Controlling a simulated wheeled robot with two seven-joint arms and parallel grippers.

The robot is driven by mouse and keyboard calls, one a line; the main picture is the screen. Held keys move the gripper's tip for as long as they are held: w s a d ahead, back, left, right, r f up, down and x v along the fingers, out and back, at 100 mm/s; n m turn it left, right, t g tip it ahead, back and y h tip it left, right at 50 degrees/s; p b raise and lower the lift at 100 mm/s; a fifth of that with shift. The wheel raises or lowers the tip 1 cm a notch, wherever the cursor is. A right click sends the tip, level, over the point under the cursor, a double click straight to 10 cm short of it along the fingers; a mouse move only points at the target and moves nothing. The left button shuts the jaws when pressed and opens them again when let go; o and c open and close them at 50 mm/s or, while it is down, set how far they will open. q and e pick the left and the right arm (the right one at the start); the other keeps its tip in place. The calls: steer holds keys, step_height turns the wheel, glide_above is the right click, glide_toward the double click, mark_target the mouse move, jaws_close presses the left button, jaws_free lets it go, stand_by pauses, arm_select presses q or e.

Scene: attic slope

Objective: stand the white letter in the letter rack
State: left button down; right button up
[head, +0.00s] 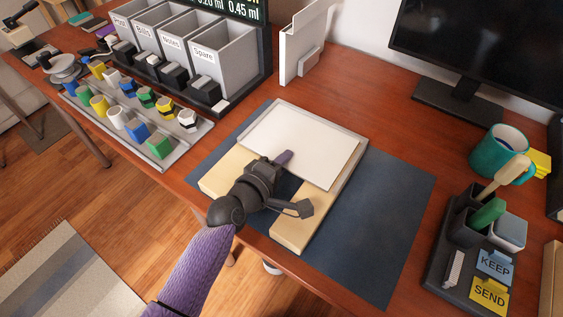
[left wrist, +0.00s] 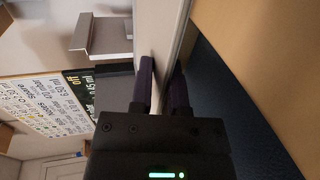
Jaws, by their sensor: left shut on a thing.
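The white letter (head: 300,142) lies flat over a grey-edged tray (head: 354,160) with pale wooden blocks (head: 292,232) at its near side. My left gripper (head: 280,160) is at the letter's near edge and shut on it. In the left wrist view the fingers (left wrist: 161,88) sit on either side of the pale letter (left wrist: 156,35); their tips are partly hidden. A white upright stand with a small front lip (head: 299,45), which looks like the letter rack, is at the back of the desk, beyond the letter. My right gripper is not in view.
Labelled grey bins (head: 216,65) and a tray of coloured blocks (head: 155,148) are at the left. A monitor (head: 478,50), a teal mug (head: 500,150) and a dark organiser (head: 462,240) are at the right. The blue mat (head: 385,215) is clear right of the tray.

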arm_select(q)
steer(key=shift+s+a+f, duration=0.1)
steer(key=shift+s+a+p, duration=0.25)
steer(key=shift+s+p, duration=0.05)
steer(key=shift+s, duration=0.05)
steer(key=shift+s+a, duration=0.3)
steer(key=shift+s, duration=0.1)
steer(key=shift+s+a+p, duration=0.4)
steer(key=shift+s+a, duration=0.15)
steer(key=shift+s, duration=0.2)
steer(key=shift+s+a, duration=0.2)
steer(key=shift+s, duration=0.1)
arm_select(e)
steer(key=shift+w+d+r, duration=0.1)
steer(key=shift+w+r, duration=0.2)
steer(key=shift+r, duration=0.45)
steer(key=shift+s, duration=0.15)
